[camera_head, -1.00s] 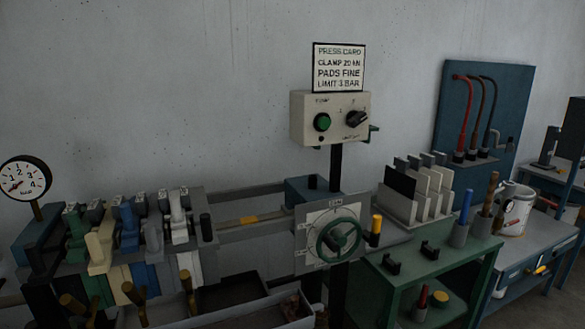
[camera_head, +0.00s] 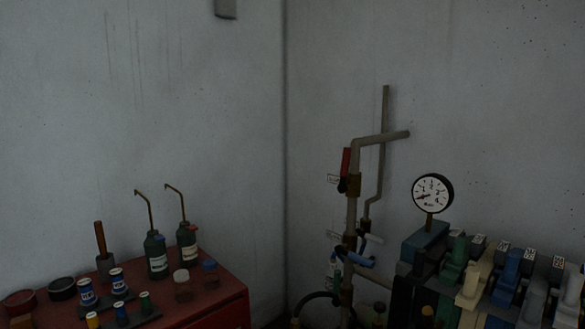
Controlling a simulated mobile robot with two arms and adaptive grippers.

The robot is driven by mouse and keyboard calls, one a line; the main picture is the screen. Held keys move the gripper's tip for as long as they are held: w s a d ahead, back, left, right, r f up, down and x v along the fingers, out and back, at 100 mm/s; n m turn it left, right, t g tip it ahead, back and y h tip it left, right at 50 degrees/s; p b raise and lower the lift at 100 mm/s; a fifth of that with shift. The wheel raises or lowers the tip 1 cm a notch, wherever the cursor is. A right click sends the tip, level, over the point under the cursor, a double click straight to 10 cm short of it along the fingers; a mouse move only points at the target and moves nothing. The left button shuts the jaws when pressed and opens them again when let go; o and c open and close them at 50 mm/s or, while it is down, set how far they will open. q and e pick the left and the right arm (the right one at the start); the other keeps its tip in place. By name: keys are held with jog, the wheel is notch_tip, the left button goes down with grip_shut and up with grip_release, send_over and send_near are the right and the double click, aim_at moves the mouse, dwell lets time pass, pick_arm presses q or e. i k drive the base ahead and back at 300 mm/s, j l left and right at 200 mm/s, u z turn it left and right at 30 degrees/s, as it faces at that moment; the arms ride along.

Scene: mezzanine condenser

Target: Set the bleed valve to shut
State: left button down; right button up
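An upright grey pipe (camera_head: 351,213) stands near the wall corner, right of centre, with a bend to the right at its top. It carries a valve with a red lever (camera_head: 346,162) that points up, along the pipe. Lower on it is a valve with a blue lever (camera_head: 360,260) that points right, across the pipe. Small tags hang beside both valves, but their writing is too small to read, so I cannot tell which is the bleed valve. Neither of my grippers is in view.
A round dial gauge (camera_head: 433,193) stands right of the pipe, beside a row of coloured clamp-like blocks (camera_head: 507,277). At left, a red cabinet (camera_head: 218,297) bears oil cans (camera_head: 157,255), spools (camera_head: 87,291) and other small items. A dark hose curves at the pipe's foot.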

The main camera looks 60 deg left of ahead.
aim_at(342, 188)
jog(key=u, duration=1.5)
